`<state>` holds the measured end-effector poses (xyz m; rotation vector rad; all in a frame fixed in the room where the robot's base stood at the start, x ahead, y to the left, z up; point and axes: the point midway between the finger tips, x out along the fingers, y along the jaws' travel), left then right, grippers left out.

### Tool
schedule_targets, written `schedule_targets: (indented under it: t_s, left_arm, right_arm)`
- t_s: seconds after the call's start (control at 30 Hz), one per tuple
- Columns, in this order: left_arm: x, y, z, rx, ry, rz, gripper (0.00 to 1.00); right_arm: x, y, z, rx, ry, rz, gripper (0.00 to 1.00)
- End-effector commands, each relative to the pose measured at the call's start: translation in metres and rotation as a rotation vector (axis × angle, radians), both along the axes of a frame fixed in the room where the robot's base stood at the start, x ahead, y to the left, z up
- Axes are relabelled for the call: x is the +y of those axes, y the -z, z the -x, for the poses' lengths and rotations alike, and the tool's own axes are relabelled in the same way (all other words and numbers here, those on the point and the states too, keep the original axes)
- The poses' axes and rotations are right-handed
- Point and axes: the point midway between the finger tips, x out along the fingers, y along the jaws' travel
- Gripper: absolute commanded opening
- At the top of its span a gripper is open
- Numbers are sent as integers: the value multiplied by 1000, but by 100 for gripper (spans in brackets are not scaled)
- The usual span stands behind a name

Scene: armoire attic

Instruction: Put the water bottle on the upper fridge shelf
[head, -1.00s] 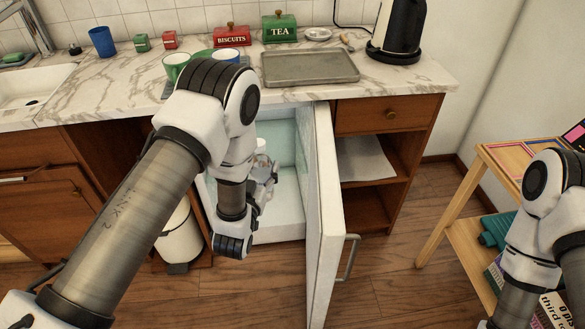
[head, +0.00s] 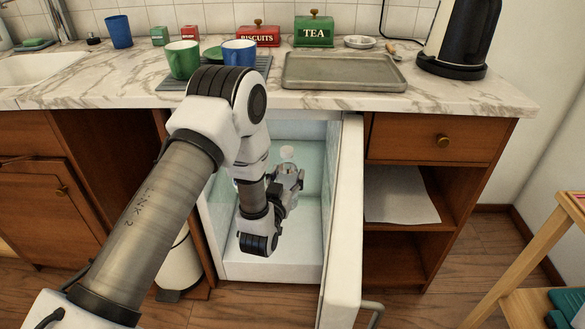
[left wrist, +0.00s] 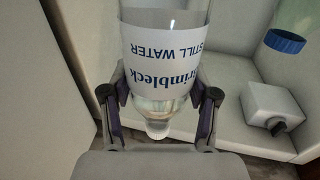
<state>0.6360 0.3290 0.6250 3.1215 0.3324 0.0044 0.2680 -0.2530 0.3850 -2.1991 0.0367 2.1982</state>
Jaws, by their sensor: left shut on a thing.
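The clear water bottle (left wrist: 160,55) has a white label reading STILL WATER, upside down in the left wrist view, and its white cap (left wrist: 158,130) points toward the camera. My left gripper (left wrist: 160,98) is shut around the bottle near its neck. In the head view, my left gripper (head: 288,182) is inside the open fridge (head: 265,268), and the arm hides most of the bottle. The fridge door (head: 342,225) stands open on the right. I cannot make out the upper shelf clearly. My right gripper is out of view.
In the left wrist view, a blue-capped container (left wrist: 286,42) and a white box with a black knob (left wrist: 273,108) are on the right. Above the fridge, the marble counter (head: 445,98) carries mugs, tins, a metal tray (head: 343,72) and a kettle (head: 455,35).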

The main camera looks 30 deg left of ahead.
Motion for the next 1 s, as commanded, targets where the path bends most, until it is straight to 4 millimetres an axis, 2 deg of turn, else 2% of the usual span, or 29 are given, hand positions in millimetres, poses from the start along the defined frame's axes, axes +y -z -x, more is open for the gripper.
schedule_targets:
  t_s: [0.2, 0.4, 0.57, 0.7, 0.77, 1.0]
  left_arm:
    - [14, 7, -54, -8, 0, -2, 0]
    - [23, 10, -93, -5, 0, -1, 0]
    - [27, 11, -108, -4, 0, -1, 0]
    - [28, 38, -110, 1, 1, -1, 0]
    - [28, 45, -110, -1, 1, -1, 0]
    - [28, 45, -110, -3, 1, -2, 0]
  right_arm:
    - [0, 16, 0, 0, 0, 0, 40]
    - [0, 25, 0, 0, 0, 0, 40]
    - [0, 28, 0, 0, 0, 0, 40]
    - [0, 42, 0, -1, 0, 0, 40]
    - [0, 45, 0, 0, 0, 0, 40]
    - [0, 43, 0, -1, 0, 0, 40]
